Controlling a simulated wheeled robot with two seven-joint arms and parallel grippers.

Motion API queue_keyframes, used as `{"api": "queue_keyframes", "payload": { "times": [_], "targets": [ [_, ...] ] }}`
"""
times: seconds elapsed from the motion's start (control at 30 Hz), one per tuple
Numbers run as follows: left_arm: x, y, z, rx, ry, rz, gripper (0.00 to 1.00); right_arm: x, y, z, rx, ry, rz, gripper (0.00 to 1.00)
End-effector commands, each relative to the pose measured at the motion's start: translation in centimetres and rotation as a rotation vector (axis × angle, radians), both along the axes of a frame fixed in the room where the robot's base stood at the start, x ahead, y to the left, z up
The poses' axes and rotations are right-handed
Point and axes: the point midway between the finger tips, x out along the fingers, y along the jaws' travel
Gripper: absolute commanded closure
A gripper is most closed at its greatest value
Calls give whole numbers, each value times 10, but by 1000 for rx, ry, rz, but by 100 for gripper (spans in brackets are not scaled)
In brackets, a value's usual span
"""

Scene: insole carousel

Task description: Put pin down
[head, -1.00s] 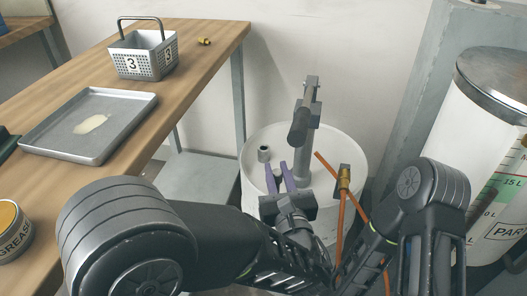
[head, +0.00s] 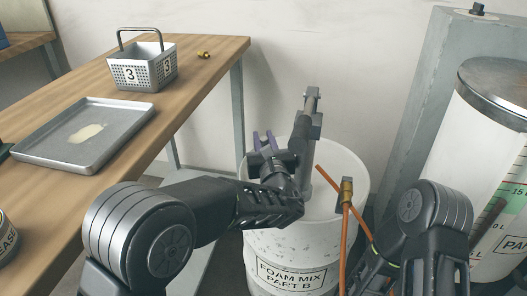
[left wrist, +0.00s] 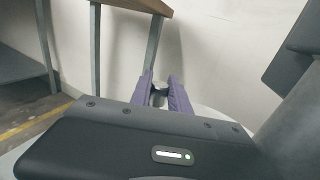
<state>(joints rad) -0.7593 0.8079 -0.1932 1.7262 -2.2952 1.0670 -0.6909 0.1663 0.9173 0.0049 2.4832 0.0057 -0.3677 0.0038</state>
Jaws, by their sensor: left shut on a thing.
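My left gripper (head: 263,141) has purple fingers and is over the back left part of the white drum's top (head: 335,160). In the left wrist view, a small grey and dark thing, which I take to be the pin (left wrist: 158,95), sits between the purple finger tips (left wrist: 159,88). The gripper is shut on it, and the fingers hide part of it. In the head view I cannot make the pin out behind the gripper. My right arm shows at the lower right, but its gripper is not in view.
A grey pump-like post (head: 306,130) stands on the drum, close beside my left gripper. An orange hose with a brass fitting (head: 346,190) is to its right. The wooden table (head: 190,95) holds a metal tray (head: 40,160), a basket marked 3 (head: 143,75) and a small brass part (head: 203,55).

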Motion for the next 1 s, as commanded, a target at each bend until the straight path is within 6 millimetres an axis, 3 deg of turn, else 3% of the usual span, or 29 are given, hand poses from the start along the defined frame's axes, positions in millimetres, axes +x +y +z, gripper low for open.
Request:
{"api": "queue_keyframes", "payload": {
  "times": [0.17, 0.43, 1.0],
  "targets": [
    [0, 0, -2, 0, 0, 1, 100, 0, 0, -1, 0, 0, 0, 53],
    [0, 0, -35, 0, 0, 1, 100, 2, 0, -17, -1, -7, -4, 53],
    [-1, 0, -44, -1, -1, 1, 100, 4, 1, -25, -2, -11, -5, 53]
  ]
}}
